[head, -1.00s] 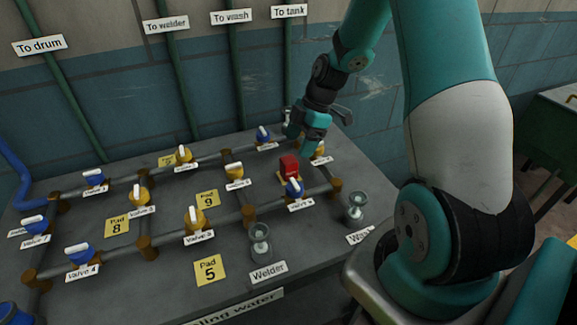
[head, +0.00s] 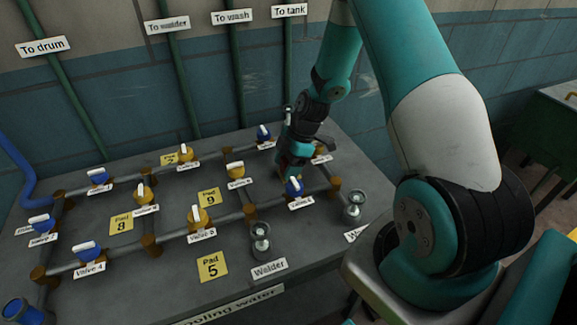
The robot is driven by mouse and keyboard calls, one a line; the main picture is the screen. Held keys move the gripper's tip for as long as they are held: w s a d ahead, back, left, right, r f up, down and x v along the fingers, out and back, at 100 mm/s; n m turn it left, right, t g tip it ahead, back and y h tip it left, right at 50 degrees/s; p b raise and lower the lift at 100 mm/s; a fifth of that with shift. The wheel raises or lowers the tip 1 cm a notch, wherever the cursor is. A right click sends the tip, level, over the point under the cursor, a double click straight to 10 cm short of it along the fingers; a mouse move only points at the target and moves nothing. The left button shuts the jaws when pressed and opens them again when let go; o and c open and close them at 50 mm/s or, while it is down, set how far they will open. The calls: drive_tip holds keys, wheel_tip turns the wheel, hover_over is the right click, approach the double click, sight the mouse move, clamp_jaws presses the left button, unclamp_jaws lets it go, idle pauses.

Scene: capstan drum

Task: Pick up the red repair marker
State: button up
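Pipes with several blue and yellow valves cover the grey table (head: 180,275). A yellow valve (head: 320,150) is close to the right of my gripper. Two glass-like fittings (head: 259,240) stand near the front edge. Yellow pad labels (head: 209,197) lie between the pipes.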

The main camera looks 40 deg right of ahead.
drive_tip(key=c, duration=0.7)
drive_tip(key=shift+r, duration=0.15)
